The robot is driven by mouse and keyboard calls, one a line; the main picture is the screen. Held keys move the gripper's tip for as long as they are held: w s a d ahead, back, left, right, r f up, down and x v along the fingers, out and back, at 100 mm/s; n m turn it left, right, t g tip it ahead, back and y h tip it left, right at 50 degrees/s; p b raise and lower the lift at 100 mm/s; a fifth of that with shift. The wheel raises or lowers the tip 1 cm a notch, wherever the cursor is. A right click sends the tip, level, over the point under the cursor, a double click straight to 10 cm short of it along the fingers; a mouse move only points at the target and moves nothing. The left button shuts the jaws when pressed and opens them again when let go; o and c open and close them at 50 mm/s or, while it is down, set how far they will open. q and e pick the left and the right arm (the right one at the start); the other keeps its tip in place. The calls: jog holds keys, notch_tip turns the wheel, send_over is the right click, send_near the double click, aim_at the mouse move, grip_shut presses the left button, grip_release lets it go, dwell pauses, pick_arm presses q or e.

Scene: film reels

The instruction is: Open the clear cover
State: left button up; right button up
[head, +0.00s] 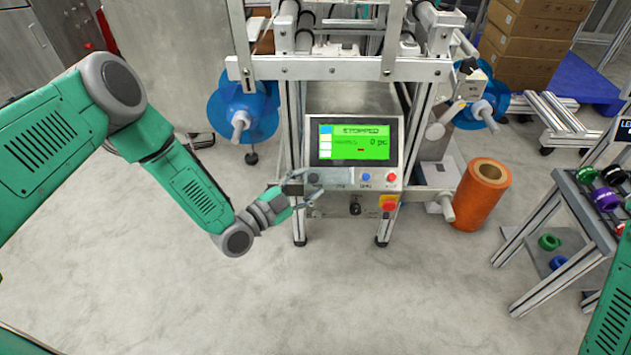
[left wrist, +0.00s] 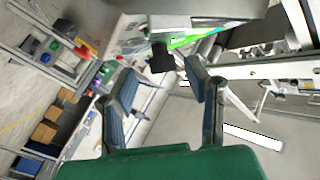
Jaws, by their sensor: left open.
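The machine (head: 345,75) stands in the middle of the head view, with a metal frame and rollers on top. I cannot make out a clear cover on it in either view. My left gripper (head: 309,188) is open and in front of the machine, at the lower left corner of its control panel (head: 399,150). In the left wrist view its two fingers (left wrist: 160,74) are spread with nothing held between them. A small black block (left wrist: 162,58) shows beyond the fingertips; I cannot tell if they touch it. My right gripper is out of view.
The panel's screen (head: 353,142) reads STOPPED; a red button (head: 389,202) sits below it. Blue reels (head: 243,107) flank the machine. An orange spool (head: 482,195) stands on the floor to the right, near a rack (head: 567,253) with coloured rolls. The front floor is clear.

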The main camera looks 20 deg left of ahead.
aim_at(313, 159)
pick_arm(q)
jog(key=shift+x, duration=1)
jog(key=shift+w+a+f+b, duration=0.1)
jog(key=shift+w+b, duration=0.15)
jog(key=shift+b, duration=0.05)
jog(key=shift+w+a, duration=0.1)
jog(key=shift+a, duration=0.15)
jog(key=shift+d, duration=0.25)
jog(key=c, duration=0.9)
jog(key=shift+d, duration=0.1)
grip_shut()
jog(key=w+r, duration=0.1)
jog(key=w+a+r+p, duration=0.1)
jog(key=w+r, duration=0.1)
jog(key=shift+w+r, duration=0.1)
jog(key=shift+r, duration=0.15)
jog(key=o, duration=0.9)
grip_release()
jog(key=shift+f, duration=0.1)
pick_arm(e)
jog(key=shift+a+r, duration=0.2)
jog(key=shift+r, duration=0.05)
pick_arm(q)
jog(key=shift+a, duration=0.15)
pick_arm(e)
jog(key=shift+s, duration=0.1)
